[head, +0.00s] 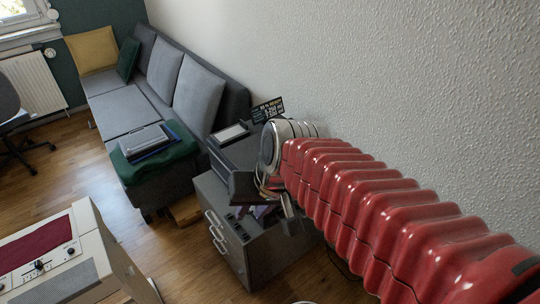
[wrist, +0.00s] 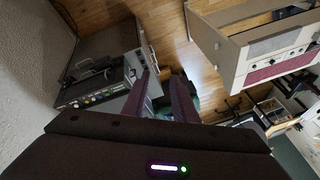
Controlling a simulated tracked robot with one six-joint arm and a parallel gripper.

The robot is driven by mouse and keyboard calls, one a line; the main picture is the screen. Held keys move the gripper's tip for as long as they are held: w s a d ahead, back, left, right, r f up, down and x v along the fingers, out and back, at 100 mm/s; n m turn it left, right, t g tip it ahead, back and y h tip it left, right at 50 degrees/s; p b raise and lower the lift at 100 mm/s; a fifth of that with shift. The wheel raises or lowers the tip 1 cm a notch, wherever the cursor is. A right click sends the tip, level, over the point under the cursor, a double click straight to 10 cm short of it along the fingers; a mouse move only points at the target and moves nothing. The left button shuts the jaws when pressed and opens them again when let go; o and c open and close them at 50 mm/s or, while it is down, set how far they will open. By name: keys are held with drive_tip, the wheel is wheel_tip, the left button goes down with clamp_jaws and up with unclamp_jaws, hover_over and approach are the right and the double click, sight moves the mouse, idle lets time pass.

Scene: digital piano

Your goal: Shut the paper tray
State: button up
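A dark box-shaped machine, which looks like a printer (head: 238,151), stands on a grey cabinet in the head view. It has a pale panel on top and is partly hidden by my arm. In the wrist view a grey machine with a row of coloured buttons (wrist: 100,98) lies left of my fingers. I cannot clearly make out the paper tray or how far out it is. My gripper (wrist: 164,82) has two purple fingers standing apart with nothing between them. In the head view my gripper (head: 262,211) is in front of the machine, above the cabinet; contact cannot be told.
The grey cabinet (head: 232,254) has metal handles on its front. A grey sofa (head: 128,116) stands behind, with a green cushion and folders at its near end. A cream piano-like unit (head: 80,252) is at lower left. Wooden floor (head: 176,262) lies open between them. A white wall is at right.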

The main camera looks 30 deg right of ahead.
drive_tip(key=s+r+n, duration=0.1)
drive_tip(key=s+r+n+t+h, duration=0.1)
drive_tip(key=s+r+n, duration=0.1)
drive_tip(key=shift+s+d+h, duration=0.15)
drive_tip(key=shift+s+h, duration=0.05)
drive_tip(key=shift+h, duration=0.1)
drive_tip(key=shift+s, duration=0.15)
